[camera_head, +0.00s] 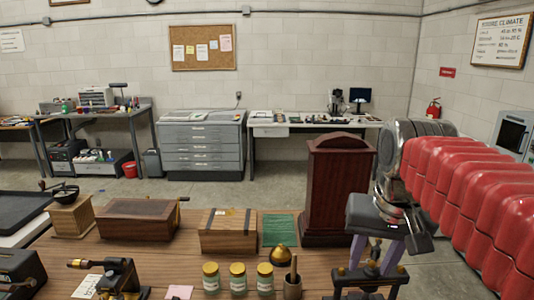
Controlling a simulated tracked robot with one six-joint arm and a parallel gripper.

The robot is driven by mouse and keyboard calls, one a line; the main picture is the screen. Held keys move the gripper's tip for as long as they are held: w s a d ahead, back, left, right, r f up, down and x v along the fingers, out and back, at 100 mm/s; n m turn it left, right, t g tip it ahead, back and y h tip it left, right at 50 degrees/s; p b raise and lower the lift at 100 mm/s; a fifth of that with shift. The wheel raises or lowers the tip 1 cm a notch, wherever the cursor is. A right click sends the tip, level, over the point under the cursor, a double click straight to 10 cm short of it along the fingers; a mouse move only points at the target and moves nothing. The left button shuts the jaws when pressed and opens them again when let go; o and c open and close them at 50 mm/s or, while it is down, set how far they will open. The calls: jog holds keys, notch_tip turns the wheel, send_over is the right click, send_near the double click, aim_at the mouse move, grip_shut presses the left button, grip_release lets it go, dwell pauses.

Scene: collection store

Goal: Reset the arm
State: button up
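My arm, in red ribbed segments, comes in from the right edge. My gripper (374,258) hangs from it, pointing down over the right end of the wooden table (180,252). Its two purple fingers stand apart, with a gap between them. A dark device with brass knobs (371,281) is just below the fingertips at the picture's lower edge. I cannot tell whether the fingers touch it. I see nothing clearly held.
A tall red-brown wooden case (335,192) stands close left of my gripper. Wooden boxes (228,232), brass-lidded jars (238,280), a brass bell (281,258) and a mortar with pestle (292,283) crowd the table. Clear floor (265,186) lies behind.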

jog(key=s+a+f+n+t, duration=0.2)
jog(key=s+a+f, duration=0.1)
jog(key=s+f, duration=0.7)
jog(key=shift+a+f+n, duration=0.15)
jog(key=shift+f+n, duration=0.25)
jog(key=shift+f, duration=0.35)
dwell(1.0)
